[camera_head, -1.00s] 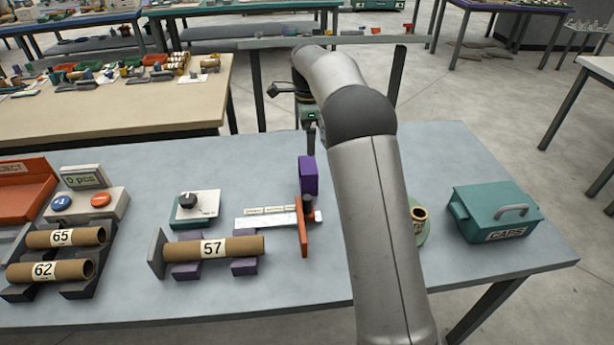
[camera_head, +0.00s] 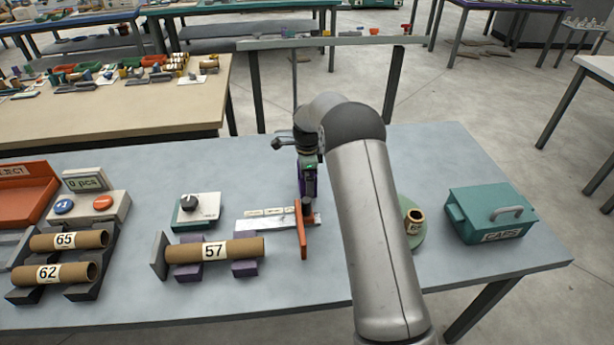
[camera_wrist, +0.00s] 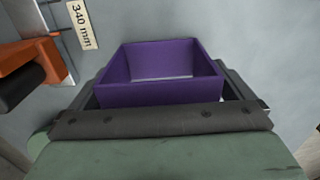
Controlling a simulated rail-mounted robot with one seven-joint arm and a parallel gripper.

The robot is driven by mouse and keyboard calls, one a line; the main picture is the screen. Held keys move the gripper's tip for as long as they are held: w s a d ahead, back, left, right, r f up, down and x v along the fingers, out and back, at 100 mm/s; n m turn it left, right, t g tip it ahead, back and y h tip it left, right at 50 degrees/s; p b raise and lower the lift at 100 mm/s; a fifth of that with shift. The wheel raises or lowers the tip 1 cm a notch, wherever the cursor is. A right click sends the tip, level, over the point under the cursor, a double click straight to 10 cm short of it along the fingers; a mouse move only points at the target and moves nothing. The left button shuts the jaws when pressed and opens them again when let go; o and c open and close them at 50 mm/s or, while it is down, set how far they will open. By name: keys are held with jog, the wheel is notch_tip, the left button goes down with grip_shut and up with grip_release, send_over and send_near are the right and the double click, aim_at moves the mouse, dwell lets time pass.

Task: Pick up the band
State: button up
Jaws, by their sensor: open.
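The band seems to be the purple rectangular loop, open through its middle, in the wrist view (camera_wrist: 162,94). My gripper (camera_head: 308,170) is low over the band. In the wrist view my gripper (camera_wrist: 163,80) is open, with a dark finger at the band's left side and another at its right. I cannot tell whether the fingers touch it.
The orange plate (camera_head: 304,228) and a ruler strip (camera_head: 260,223) stand close in front. Tube 57 (camera_head: 215,250) lies on purple supports to the left. A small tube on a green disc (camera_head: 413,240) and a teal caps box (camera_head: 490,212) are right. Table behind the band is clear.

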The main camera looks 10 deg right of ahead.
jog(key=shift+f, duration=0.25)
jog(key=c, duration=0.9)
jog(key=shift+r, duration=0.1)
